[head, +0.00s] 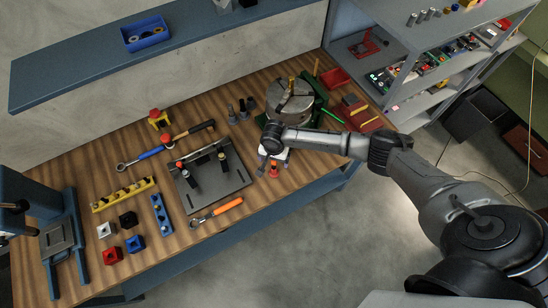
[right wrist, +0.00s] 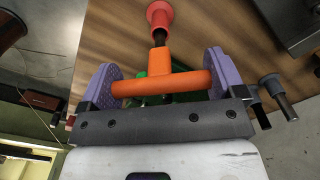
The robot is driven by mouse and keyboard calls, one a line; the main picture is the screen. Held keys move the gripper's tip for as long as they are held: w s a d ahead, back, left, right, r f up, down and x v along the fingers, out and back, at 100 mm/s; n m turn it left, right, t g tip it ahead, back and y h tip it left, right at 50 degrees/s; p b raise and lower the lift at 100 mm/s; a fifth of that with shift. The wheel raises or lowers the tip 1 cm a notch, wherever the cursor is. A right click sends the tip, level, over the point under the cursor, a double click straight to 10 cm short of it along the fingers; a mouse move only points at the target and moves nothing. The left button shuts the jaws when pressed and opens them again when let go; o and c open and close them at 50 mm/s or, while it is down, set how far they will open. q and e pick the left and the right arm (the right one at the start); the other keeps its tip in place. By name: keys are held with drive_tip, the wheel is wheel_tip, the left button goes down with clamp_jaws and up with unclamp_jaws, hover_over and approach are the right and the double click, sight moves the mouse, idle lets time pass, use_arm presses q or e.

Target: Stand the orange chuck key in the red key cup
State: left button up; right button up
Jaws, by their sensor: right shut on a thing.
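My right gripper (head: 272,158) is over the front edge of the workbench. In the right wrist view it (right wrist: 163,85) is shut on the orange chuck key (right wrist: 158,84), with the crossbar between its two purple finger pads. The key's dark shaft points away from the gripper to the red key cup (right wrist: 160,14). The shaft's end meets the cup's near rim in the picture; I cannot tell whether it is inside or just above. In the head view the red cup (head: 274,171) shows just below the gripper near the bench edge. My left gripper is not in view.
A round metal chuck (head: 291,103) stands behind the gripper. An orange-handled wrench (head: 216,211) lies near the front edge. A shelf unit (head: 425,60) stands beyond.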

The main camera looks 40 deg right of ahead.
idle(0.4)
drive_tip(key=o, duration=1)
drive_tip(key=shift+r, duration=0.1)
drive_tip(key=shift+r, duration=0.1)
drive_tip(key=shift+r+p, duration=1.65)
drive_tip(key=shift+p, duration=0.75)
drive_tip(key=shift+r+p, duration=1.15)
drive_tip(key=shift+p, duration=0.35)
